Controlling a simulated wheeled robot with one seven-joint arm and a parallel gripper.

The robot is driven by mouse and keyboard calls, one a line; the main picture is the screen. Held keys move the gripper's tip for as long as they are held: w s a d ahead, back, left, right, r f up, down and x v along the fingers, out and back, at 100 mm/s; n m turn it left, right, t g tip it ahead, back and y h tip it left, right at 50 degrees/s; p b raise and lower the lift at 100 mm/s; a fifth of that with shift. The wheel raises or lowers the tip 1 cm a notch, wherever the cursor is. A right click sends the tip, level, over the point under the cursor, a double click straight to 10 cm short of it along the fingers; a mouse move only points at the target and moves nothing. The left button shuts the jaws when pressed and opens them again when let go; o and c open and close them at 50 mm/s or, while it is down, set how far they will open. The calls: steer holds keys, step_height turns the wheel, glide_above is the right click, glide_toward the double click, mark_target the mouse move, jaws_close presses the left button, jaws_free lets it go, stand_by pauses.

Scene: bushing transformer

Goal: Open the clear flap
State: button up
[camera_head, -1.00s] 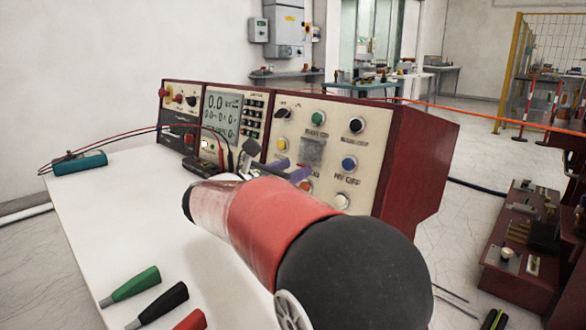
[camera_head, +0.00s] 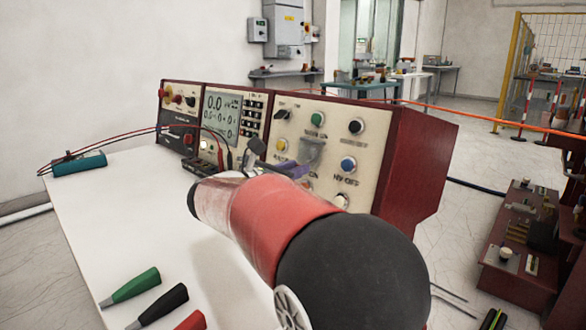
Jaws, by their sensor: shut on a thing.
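The clear flap (camera_head: 311,149) is a small translucent grey cover on the right cream panel of the red console, between the green button and the blue button. It looks tilted, with its lower part out from the panel. My gripper (camera_head: 292,169), with purple fingers, is at the flap's lower edge and is shut on it. The exact contact is small and partly hidden. My red and black arm fills the front of the view and hides the lower part of the panel.
The red console (camera_head: 415,150) stands on a white table (camera_head: 120,215). Green, black and red probes (camera_head: 165,300) lie at the table's front. A teal device (camera_head: 80,164) with red leads lies at the left. An orange line passes behind the console.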

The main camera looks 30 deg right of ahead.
steer(key=p, duration=0.1)
steer(key=r+y+p, duration=0.1)
steer(key=shift+s+a+r+p, duration=0.1)
steer(key=shift+a+r+p, duration=0.1)
steer(key=shift+a+p, duration=0.15)
steer(key=shift+s+a+r+g+y+p, duration=0.1)
steer(key=shift+r+g+y+p, duration=0.15)
steer(key=shift+y+p, duration=0.2)
steer(key=shift+a+r+g+y+p, duration=0.15)
steer(key=shift+g+y+p, duration=0.1)
steer(key=shift+y+p, duration=0.15)
step_height(320, 180, up, 7)
steer(key=g+y, duration=0.4)
steer(key=y, duration=0.7)
steer(key=shift+d+y, duration=0.2)
steer(key=shift+y, duration=0.15)
steer(key=shift+f, duration=0.1)
